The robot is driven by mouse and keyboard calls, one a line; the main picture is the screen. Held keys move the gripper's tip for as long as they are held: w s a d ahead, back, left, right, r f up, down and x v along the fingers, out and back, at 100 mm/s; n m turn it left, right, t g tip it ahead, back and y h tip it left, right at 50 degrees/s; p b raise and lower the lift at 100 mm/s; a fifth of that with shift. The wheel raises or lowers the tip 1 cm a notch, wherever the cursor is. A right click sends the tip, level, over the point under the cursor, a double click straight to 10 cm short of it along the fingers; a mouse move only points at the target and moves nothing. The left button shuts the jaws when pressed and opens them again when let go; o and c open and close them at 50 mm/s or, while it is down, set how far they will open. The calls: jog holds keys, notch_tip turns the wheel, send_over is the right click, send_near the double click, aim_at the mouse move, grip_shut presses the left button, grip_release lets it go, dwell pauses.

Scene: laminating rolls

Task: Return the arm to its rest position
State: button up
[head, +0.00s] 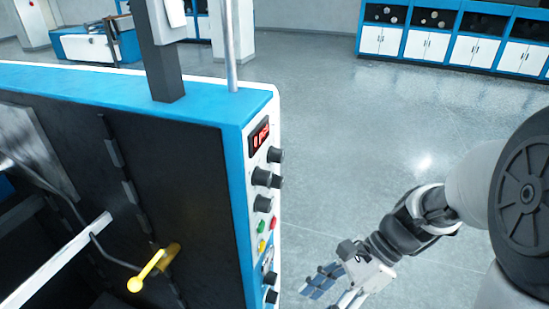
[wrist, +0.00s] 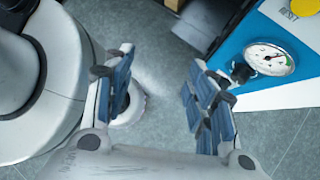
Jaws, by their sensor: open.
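My gripper (head: 335,287) is at the lower right of the head view, beside the control-panel side of the laminating machine (head: 140,95) and apart from it. In the wrist view my gripper (wrist: 165,110) has its two blue-padded fingers spread wide, with only grey floor and part of my own body between and behind them. It holds nothing. My arm reaches in from the right edge of the head view.
A pressure gauge (wrist: 270,59) shows close to the right finger in the wrist view. White-and-blue cabinets (head: 425,46) stand far back; the floor (head: 370,130) between is clear.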

jog(key=s+d+r+n+t+h+b, duration=0.1)
jog(key=s+d+r+n+t+h, duration=0.1)
jog(key=n, duration=0.6)
jog(key=s+d+r+n+t+h+b, duration=0.1)
jog(key=s+d+r+n+t+h, duration=0.2)
jog(key=n, duration=0.6)
notch_tip(320, 180, up, 3)
jog(key=s+t+h, duration=0.1)
jog(key=t+h, duration=0.1)
jog(key=shift+d+f+t+h, duration=0.15)
jog(key=shift+t+h, duration=0.15)
jog(key=shift+h, duration=0.1)
